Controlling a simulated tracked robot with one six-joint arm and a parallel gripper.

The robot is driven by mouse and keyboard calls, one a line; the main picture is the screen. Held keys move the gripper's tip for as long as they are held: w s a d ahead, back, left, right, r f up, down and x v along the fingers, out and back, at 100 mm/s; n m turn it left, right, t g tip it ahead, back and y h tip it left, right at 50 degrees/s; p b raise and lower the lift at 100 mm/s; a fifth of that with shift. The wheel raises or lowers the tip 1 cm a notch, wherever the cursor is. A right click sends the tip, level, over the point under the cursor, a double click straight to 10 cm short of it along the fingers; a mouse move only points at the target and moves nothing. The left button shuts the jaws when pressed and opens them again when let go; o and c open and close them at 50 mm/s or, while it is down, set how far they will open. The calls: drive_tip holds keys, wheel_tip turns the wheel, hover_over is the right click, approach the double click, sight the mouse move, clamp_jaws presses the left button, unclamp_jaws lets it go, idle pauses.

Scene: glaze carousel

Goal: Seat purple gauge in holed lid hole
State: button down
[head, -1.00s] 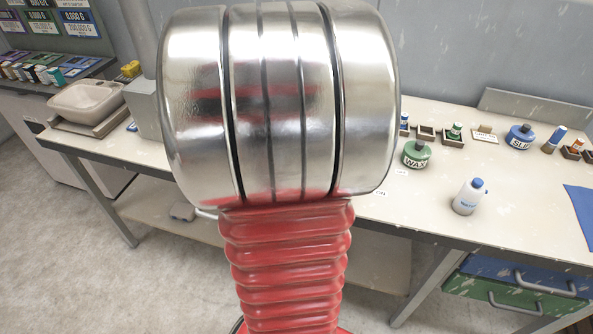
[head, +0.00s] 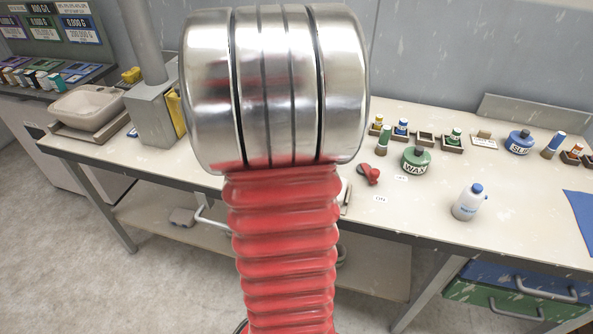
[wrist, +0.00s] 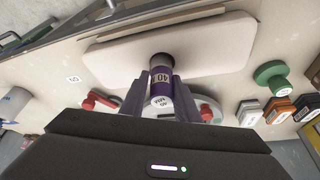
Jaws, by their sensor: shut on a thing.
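In the wrist view my gripper (wrist: 162,82) is shut on the purple gauge (wrist: 161,92), which has a dark end and a white label reading 40. The gauge sits between the two purple-grey fingers. A pale round disc (wrist: 209,101), perhaps the holed lid, shows partly behind the gauge and fingers. Its hole is hidden, and I cannot tell whether the gauge touches it. In the head view my arm covers the gripper, gauge and lid.
A pale rounded slab (wrist: 185,50) lies beyond the gauge. Red-handled items (wrist: 95,101) lie to the left. A green knobbed piece (wrist: 272,77) and small boxes stand right. On the bench are a green WAX jar (head: 415,161), a white bottle (head: 468,203) and a grey post (head: 152,110).

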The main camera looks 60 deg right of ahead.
drive_tip(key=shift+a+f, duration=0.2)
drive_tip(key=shift+f, duration=0.25)
drive_tip(key=c, duration=1.8)
unclamp_jaws()
drive_tip(key=o, duration=0.4)
drive_tip(key=shift+o, duration=0.2)
drive_tip(key=shift+r, duration=0.2)
drive_tip(key=v, duration=1.1)
drive_tip(key=shift+r, duration=0.35)
drive_tip(key=shift+w+a, duration=0.1)
